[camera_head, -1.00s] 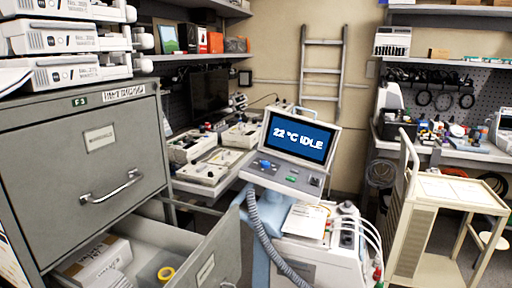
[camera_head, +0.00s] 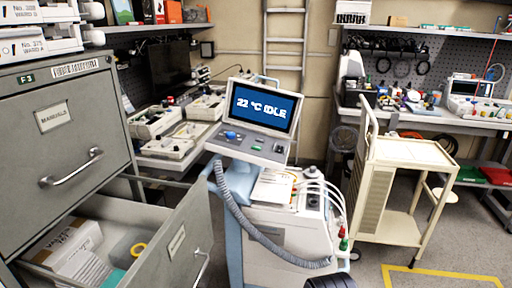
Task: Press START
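A machine on a wheeled cart (camera_head: 270,240) stands in the middle of the head view. Its tilted screen (camera_head: 265,107) reads "22 °C IDLE" on blue. Below the screen is a grey sloping control panel (camera_head: 240,146). It carries a blue knob (camera_head: 231,135) at left, a small green button (camera_head: 257,147) near the middle and a dark knob at right. No START label is legible on the panel. A grey corrugated hose (camera_head: 236,205) hangs from the machine's left side. My gripper is not in view, and nothing touches the panel.
A grey filing cabinet (camera_head: 62,122) with an open lower drawer (camera_head: 186,235) stands close at left. A cream trolley (camera_head: 408,152) stands at right. A dark rounded thing at the bottom edge is unclear. Floor is clear at lower right, with a yellow line.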

